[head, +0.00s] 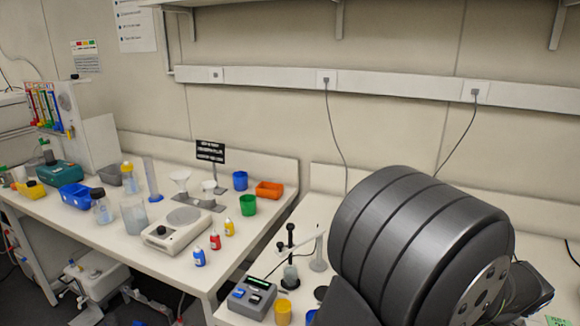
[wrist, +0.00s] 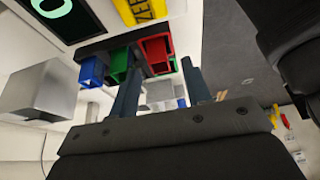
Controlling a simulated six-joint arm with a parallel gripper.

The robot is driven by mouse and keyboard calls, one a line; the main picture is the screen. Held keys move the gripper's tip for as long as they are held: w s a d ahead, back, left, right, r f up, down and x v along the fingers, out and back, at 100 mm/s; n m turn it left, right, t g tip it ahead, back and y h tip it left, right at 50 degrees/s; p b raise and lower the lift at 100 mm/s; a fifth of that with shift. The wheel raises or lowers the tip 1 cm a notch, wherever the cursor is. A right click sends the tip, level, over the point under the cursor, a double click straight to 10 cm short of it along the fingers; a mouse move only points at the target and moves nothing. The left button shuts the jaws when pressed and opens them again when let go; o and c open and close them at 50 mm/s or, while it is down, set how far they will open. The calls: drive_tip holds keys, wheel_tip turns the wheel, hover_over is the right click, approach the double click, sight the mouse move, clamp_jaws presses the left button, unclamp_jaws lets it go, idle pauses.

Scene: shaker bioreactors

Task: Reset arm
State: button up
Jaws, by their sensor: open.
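My gripper (wrist: 161,70) shows in the wrist view with its two dark fingers spread apart and nothing between them. Beyond the fingers are a blue bin (wrist: 92,71), a green bin (wrist: 119,65) and a red bin (wrist: 157,50) in a row on a dark holder. I cannot tell how far they are from the fingertips. In the head view, the large dark ribbed links at the right are my arm, and my gripper is not visible there. My arm hides part of the right bench.
In the head view, the left bench holds a white balance (head: 174,230), blue, red and yellow small bottles (head: 215,241), a green cup (head: 248,205) and an orange tray (head: 269,189). A blue-grey device (head: 252,298) and a yellow cup (head: 283,312) stand near my arm. A gap separates the benches.

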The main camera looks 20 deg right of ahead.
wheel_tip(320, 180, up, 6)
drive_tip(key=shift+r, duration=0.25)
drive_tip(key=o, duration=1.2)
drive_tip(key=shift+o, duration=0.2)
drive_tip(key=w+d+r+g+h, duration=0.2)
drive_tip(key=d+r, duration=0.5)
drive_tip(key=d, duration=0.4)
drive_tip(key=w+d+r+g+h, duration=0.1)
drive_tip(key=d+r, duration=0.5)
drive_tip(key=d, duration=0.6)
wheel_tip(320, 180, down, 10)
drive_tip(key=shift+w+a+r, duration=0.15)
drive_tip(key=shift+a+r, duration=0.05)
